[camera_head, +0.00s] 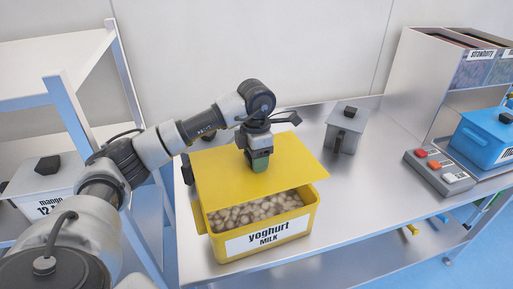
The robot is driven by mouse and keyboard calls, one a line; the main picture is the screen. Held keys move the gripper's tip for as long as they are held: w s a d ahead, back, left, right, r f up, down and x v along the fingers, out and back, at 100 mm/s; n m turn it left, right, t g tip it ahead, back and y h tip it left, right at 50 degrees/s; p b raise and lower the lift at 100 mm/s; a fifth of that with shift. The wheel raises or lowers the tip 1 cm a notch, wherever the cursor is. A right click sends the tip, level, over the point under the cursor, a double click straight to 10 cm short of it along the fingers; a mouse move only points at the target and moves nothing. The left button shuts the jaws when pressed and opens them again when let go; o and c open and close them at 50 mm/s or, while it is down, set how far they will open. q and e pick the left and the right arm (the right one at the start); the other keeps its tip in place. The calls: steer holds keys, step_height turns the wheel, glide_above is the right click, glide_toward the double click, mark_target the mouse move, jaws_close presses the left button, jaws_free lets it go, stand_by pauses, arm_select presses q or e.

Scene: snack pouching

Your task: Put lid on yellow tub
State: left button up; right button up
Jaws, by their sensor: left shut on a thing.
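The yellow tub (311,222) stands on the metal table, with a white label reading "yoghurt MILK" on its front. Pale nut-like pieces (255,211) show in it through its open front part. A flat yellow lid (298,162) is tilted above the tub and covers its back part from view. My left gripper (259,165) is at the middle of the lid, shut on its handle, which is mostly hidden by the fingers. I cannot tell whether the lid's back edge touches the tub's rim. My right gripper is not in view.
A grey lidded container (344,132) stands behind the tub. To the right are a blue tub (482,140), a button box (439,172) and a dispenser (440,75). A white tub (50,183) sits on the left rack. The table (385,200) right of the yellow tub is clear.

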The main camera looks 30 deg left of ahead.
arm_select(q)
steer(key=shift+s+d+f+b, duration=0.5)
steer(key=shift+s+b, duration=0.05)
steer(key=shift+s, duration=0.2)
steer(key=shift+w+a+f+b, duration=0.15)
steer(key=shift+f+b, duration=0.3)
steer(key=shift+f, duration=0.3)
steer(key=shift+w+a+f+b, duration=0.1)
steer(key=shift+f+b, duration=0.3)
steer(key=shift+f, duration=0.35)
steer(key=shift+d+f, duration=0.1)
steer(key=shift+f, duration=0.25)
steer(key=shift+s+f+b, duration=0.1)
steer(key=shift+f+b, duration=0.2)
steer(key=shift+b, duration=0.1)
step_height(320, 180, down, 2)
steer(key=shift+f+b, duration=0.25)
steer(key=shift+b, duration=0.65)
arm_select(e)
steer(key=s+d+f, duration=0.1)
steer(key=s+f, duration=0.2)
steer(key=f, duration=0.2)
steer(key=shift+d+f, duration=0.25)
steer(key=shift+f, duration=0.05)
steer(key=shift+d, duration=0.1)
